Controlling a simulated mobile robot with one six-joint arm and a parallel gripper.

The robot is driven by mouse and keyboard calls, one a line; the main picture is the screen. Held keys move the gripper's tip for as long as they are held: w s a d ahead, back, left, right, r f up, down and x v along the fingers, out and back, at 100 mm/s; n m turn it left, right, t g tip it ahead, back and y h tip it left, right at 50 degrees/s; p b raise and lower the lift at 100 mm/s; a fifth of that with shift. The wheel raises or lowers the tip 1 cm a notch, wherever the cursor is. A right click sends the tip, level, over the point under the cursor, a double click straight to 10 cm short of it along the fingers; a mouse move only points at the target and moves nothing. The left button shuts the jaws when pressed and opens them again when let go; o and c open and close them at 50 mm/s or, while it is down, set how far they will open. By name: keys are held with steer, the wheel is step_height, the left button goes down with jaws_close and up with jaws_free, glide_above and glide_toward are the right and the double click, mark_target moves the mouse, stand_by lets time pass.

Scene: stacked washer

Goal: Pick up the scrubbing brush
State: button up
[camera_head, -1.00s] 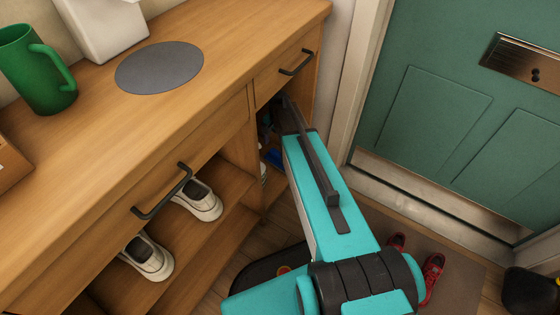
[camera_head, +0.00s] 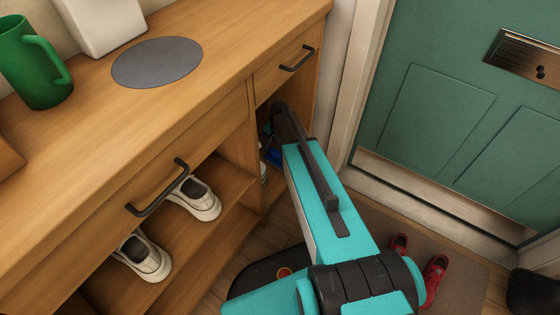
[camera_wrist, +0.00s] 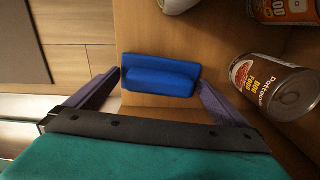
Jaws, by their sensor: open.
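The scrubbing brush (camera_wrist: 160,75) is the blue block with a raised handle in the wrist view. It lies on a wooden cabinet shelf (camera_wrist: 150,102), close to the shelf edge. My gripper (camera_wrist: 160,82) is open, with one dark finger near each end of the brush. I cannot tell whether the fingers touch it. In the head view a bit of the blue brush (camera_head: 273,156) shows inside the dark cabinet opening. My arm reaches into that opening and hides most of it.
A can labelled dog food (camera_wrist: 275,86) lies right of the brush, near the right finger. Another can (camera_wrist: 285,10) stands behind it. The cabinet (camera_head: 252,115) side wall and the drawer above enclose the space. White shoes (camera_head: 192,198) sit on the lower-left shelf.

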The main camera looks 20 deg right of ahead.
stand_by(0.3)
steer(key=c, duration=1.2)
step_height(320, 180, up, 10)
steer(key=p, duration=0.4)
steer(key=o, duration=0.6)
steer(key=c, duration=0.4)
